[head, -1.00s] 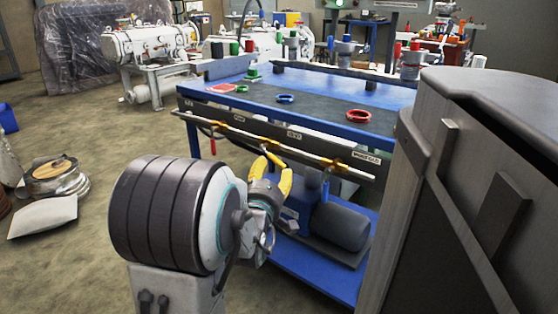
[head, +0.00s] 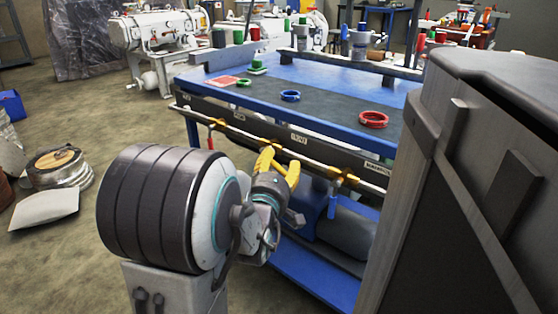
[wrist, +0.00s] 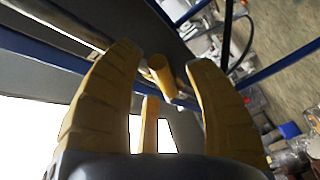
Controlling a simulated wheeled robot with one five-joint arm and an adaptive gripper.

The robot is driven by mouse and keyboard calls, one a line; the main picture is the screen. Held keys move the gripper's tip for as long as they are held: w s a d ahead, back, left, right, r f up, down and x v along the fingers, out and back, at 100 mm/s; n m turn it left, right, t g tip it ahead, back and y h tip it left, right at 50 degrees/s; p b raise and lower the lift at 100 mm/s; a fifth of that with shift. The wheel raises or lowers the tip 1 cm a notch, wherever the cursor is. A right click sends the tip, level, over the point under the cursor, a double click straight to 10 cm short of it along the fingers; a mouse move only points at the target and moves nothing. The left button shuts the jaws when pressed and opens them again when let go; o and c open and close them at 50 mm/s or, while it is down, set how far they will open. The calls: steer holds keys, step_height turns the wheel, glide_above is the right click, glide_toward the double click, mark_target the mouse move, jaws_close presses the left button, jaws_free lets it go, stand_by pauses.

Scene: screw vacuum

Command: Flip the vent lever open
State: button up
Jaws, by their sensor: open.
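The vent valve (head: 267,149) is a brass fitting on the pale pipe along the bench front, left of and below a VENT label (head: 298,139). My gripper (head: 280,161) has yellow fingers. It is open, just in front of and below this valve, and covers where its lever hangs in the head view. In the wrist view my gripper (wrist: 162,56) has its two fingers spread wide. A yellow-brass cylinder (wrist: 160,75) shows between the fingertips, with a yellow upright piece (wrist: 149,125) below it. I cannot tell which is the lever, nor whether a finger touches it.
A red lever (head: 211,138) hangs to the left on the pipe, a blue lever (head: 332,206) to the right. The blue bench (head: 300,75) carries coloured rings. A large grey cabinet (head: 470,200) stands close on the right. Floor on the left is mostly open.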

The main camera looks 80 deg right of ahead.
steer(key=shift+c, duration=0.3)
jaws_close()
stand_by(0.3)
